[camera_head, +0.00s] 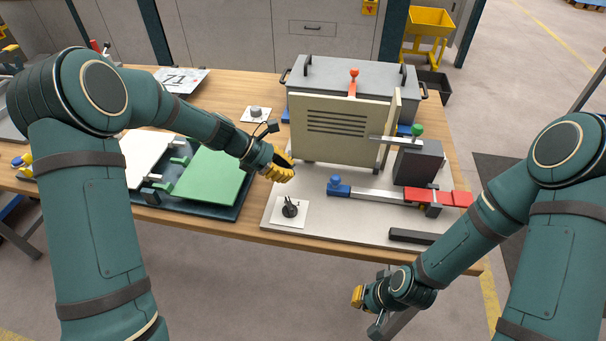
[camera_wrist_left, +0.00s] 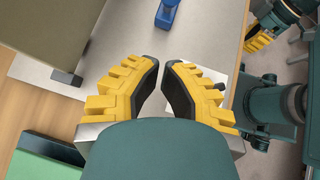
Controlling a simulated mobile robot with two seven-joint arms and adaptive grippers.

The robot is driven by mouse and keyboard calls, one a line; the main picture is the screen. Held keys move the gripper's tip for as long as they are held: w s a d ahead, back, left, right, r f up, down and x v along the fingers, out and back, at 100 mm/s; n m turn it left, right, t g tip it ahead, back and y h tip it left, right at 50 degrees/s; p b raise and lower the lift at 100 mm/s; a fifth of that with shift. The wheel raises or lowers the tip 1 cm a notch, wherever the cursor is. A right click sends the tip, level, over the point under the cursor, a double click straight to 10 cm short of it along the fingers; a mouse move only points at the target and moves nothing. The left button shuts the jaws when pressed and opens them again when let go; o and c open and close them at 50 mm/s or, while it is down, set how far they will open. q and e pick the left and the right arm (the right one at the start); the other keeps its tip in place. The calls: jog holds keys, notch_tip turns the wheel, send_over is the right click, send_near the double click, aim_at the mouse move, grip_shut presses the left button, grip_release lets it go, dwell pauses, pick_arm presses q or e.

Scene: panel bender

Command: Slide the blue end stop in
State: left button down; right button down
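The blue end stop (camera_head: 338,187) sits at the left end of a light metal bar (camera_head: 378,195) on the grey base plate. It also shows at the top edge of the left wrist view (camera_wrist_left: 167,14). My left gripper (camera_head: 289,172) is above the plate, to the left of the end stop and apart from it. In the left wrist view its yellow fingers (camera_wrist_left: 161,72) have a narrow gap between their tips, with nothing between them. My right gripper (camera_head: 360,298) hangs in front of the table, clear of the end stop; its opening is not clear.
A beige panel (camera_head: 338,127) stands upright behind the end stop, close to my left gripper. Red blocks (camera_head: 438,197) and a dark block (camera_head: 418,163) are at the right. A white card with a black knob (camera_head: 290,210) lies in front. A green plate (camera_head: 205,175) is left.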

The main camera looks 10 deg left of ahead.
pick_arm(q)
jog(key=shift+v, duration=1.6)
jog(key=shift+a+f, duration=0.1)
jog(key=shift+a, duration=0.05)
